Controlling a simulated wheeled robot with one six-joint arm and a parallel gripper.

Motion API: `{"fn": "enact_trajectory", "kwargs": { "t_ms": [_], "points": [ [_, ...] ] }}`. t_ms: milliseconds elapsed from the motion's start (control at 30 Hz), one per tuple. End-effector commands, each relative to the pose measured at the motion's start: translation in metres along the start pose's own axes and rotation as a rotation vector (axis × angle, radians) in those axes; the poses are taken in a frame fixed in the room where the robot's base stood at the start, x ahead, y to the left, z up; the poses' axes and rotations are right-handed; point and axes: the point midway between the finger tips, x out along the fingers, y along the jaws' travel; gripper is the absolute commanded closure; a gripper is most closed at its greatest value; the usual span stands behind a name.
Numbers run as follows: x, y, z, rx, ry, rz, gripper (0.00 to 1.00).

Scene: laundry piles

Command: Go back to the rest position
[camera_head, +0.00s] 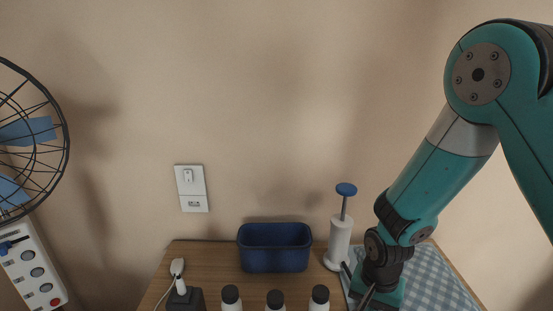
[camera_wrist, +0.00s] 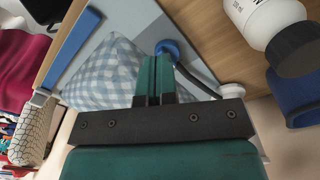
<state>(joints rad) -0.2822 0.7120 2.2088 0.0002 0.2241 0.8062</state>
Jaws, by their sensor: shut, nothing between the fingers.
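My gripper (camera_head: 366,298) is low at the right side of the wooden table in the head view, at the lower end of my teal arm. In the wrist view the two teal fingers of my gripper (camera_wrist: 153,78) are together with nothing between them. A blue-and-white checkered cloth (camera_head: 440,272) lies beside and behind the gripper. It also shows beyond the fingers in the wrist view (camera_wrist: 105,72). A white pump dispenser with a blue knob (camera_head: 340,240) stands just left of the gripper. The fingertips are partly cut off at the head view's lower edge.
A blue bin (camera_head: 275,248) sits at the back of the wooden table (camera_head: 205,256). White bottles with black caps (camera_head: 231,296) stand in front of it. A black block with a white plug (camera_head: 181,292) is at the left. A fan (camera_head: 30,140) is at the far left.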

Motion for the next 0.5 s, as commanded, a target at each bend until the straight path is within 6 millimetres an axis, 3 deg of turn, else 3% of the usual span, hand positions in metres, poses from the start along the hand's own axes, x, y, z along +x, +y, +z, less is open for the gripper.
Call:
{"fn": "enact_trajectory", "kwargs": {
  "t_ms": [267, 367, 500],
  "points": [
    [-0.009, -0.002, 0.002, -0.021, -0.002, -0.014, 1.0],
    [-0.038, -0.006, 0.01, -0.095, -0.013, -0.054, 1.0],
    [-0.103, -0.009, 0.038, -0.3, -0.034, -0.148, 1.0]
  ]
}}
